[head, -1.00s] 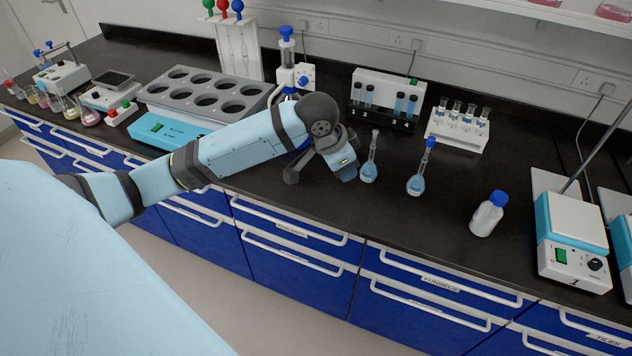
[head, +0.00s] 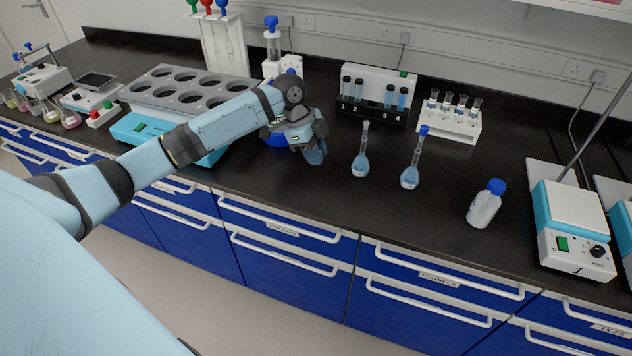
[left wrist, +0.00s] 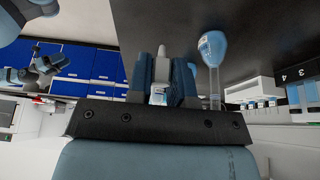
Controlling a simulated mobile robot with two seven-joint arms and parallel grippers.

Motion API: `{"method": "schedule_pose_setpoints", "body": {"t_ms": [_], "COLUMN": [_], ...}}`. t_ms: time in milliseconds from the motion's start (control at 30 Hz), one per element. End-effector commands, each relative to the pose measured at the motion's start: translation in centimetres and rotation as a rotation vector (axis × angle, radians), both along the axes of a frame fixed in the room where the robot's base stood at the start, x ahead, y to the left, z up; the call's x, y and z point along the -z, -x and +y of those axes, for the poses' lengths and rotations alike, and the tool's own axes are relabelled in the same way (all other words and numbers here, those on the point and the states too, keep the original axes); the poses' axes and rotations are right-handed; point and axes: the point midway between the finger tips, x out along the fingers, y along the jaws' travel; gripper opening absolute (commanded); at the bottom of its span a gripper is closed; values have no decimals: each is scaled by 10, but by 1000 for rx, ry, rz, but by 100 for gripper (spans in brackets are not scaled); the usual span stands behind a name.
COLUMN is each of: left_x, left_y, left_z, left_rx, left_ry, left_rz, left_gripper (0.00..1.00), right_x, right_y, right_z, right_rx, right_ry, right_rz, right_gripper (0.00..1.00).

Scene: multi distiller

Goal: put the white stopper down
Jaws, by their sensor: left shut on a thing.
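My left gripper (head: 314,152) is shut and low over the black bench, left of the two volumetric flasks. In the left wrist view its fingers (left wrist: 163,75) close on a small pale thing (left wrist: 158,94), which I take for the white stopper; it is mostly hidden. The nearer flask (head: 360,164) has blue liquid and an open neck. A flask also shows inverted in the left wrist view (left wrist: 212,48). The other flask (head: 410,177) wears a blue stopper. My right gripper seems to show small in the left wrist view (left wrist: 46,66); its jaws are unclear.
A numbered cuvette rack (head: 372,110) and a white vial rack (head: 450,122) stand behind the flasks. A blue-capped bottle (head: 484,206) and a hotplate (head: 572,230) are to the right. A grey multi-hole block (head: 190,92) is to the left. The bench (head: 320,195) is bare in front.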

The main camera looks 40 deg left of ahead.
Motion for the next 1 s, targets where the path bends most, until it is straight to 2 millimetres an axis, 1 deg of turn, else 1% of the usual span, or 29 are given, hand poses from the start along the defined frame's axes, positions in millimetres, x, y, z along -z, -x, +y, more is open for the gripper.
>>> {"method": "schedule_pose_setpoints", "body": {"t_ms": [33,100,200,467,633,700,1000], "left_x": [14,30,44,65,91,96,98], "left_y": [1,1,1,0,1,0,0], "left_z": [-1,0,0,0,0,0,0], "left_rx": [1,-2,0,0,-1,-1,0], "left_ry": [1,0,0,-1,0,-1,-1], "left_rz": [4,3,1,0,2,1,-1], "left_gripper": [0,0,0,0,0,0,0], "right_x": [0,0,0,0,1,1,1], "right_y": [0,0,-1,-1,-1,-1,-1], "right_z": [0,0,0,0,0,-1,-1], "right_rx": [0,0,0,1,1,2,3], "right_ry": [-2,-2,-2,-1,-1,-1,-1], "right_rz": [-1,-1,-1,-1,-1,-1,-1], "right_gripper": [43,43,43,43,43,43,43]}}
